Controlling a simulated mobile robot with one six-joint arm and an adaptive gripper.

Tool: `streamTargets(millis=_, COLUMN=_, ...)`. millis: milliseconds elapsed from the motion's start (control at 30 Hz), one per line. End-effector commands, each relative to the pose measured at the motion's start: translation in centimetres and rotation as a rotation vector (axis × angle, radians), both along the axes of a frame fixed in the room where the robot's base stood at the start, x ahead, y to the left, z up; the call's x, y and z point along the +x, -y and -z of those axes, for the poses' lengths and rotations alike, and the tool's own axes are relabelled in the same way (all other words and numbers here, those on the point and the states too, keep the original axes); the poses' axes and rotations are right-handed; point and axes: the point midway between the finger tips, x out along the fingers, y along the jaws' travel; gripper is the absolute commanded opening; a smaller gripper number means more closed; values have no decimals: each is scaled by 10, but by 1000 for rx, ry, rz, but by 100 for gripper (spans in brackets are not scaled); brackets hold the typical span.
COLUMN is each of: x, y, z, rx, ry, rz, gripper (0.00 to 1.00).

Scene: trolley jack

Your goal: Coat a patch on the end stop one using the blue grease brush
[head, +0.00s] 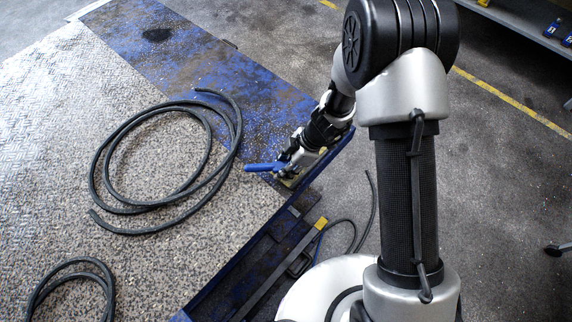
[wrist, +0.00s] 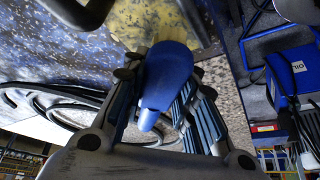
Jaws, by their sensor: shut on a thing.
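The blue grease brush (head: 264,167) is held in my gripper (head: 290,158), its blue handle sticking out to the left over the platform edge in the head view. In the wrist view the blue brush (wrist: 166,78) lies between the fingers of my gripper (wrist: 165,95), which is shut on it. A worn yellowish piece (wrist: 206,28), possibly end stop one, shows just beyond the brush in the wrist view. In the head view a yellowish piece (head: 290,183) shows below my gripper at the platform edge. I cannot tell whether the brush touches it.
A coiled black hose (head: 97,180) lies on the speckled platform (head: 60,130), with another coil (head: 70,268) nearer. A blue worn strip (head: 200,65) bears a dark patch (head: 157,35). A blue labelled container (wrist: 296,75) shows at right in the wrist view.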

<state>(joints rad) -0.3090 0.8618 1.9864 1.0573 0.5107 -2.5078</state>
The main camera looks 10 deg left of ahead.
Motion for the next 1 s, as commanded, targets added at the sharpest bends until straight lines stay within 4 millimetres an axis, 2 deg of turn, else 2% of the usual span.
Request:
streamTargets(millis=167, x=0, y=0, z=-9, rx=1, ry=1, rz=-1, gripper=0)
streamTargets(millis=633, x=0, y=0, z=-55, rx=0, ry=1, rz=-2, gripper=0)
streamTargets(millis=1000, x=0, y=0, z=-60, rx=0, ry=-1, rz=0, gripper=0)
